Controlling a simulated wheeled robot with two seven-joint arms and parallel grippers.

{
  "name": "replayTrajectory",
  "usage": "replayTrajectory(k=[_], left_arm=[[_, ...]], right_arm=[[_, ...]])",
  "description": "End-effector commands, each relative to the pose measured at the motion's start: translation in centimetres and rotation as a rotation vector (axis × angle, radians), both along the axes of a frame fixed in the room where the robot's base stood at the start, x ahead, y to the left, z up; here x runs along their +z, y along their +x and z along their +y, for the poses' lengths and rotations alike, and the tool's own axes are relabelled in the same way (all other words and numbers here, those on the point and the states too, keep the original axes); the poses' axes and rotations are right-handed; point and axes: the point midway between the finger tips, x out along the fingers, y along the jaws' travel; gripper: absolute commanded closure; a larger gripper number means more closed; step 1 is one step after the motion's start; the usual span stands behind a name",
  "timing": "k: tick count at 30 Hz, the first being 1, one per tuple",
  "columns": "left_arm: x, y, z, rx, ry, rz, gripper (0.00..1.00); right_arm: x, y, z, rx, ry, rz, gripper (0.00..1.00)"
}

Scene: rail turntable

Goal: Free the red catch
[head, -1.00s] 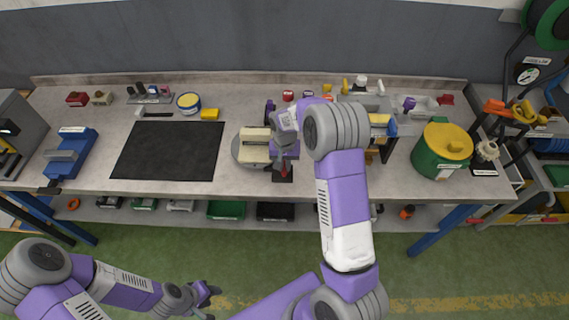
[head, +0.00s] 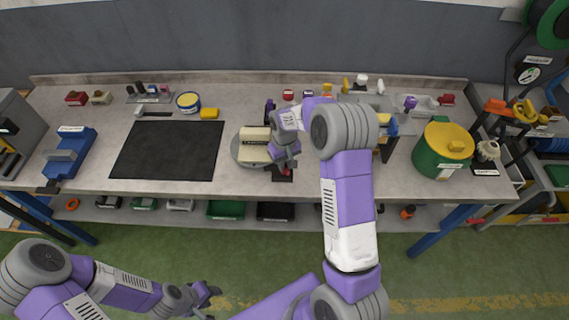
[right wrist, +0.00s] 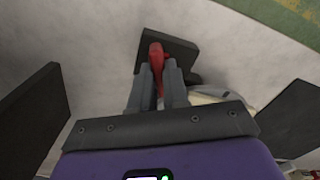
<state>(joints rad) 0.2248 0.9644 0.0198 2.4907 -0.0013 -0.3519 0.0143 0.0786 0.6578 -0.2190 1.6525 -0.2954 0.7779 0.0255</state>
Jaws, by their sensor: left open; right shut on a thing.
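The red catch (right wrist: 156,52) stands on a dark base plate (right wrist: 182,47) in the right wrist view. My right gripper (right wrist: 158,82) is shut on it, with a finger on each side and the red tip showing past them. In the head view the right gripper (head: 288,162) is at the right edge of the round grey turntable (head: 238,153), and it hides most of the catch (head: 286,171). Cream rail pieces (head: 255,142) lie on the turntable. My left gripper (head: 207,298) is open and empty, low in front of the bench.
A black mat (head: 168,150) lies left of the turntable, with a blue clamp-like tool (head: 70,155) farther left. A yellow block (head: 209,114) and a tin (head: 188,102) sit behind. The bench front edge is close.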

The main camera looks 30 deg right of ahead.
Motion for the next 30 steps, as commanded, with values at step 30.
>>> replayTrajectory(k=[30], left_arm=[[0.21, 0.00, 0.00, 0.000, 0.000, 0.000, 0.57]], right_arm=[[0.12, 0.05, -0.04, 0.919, 0.000, -0.002, 1.00]])
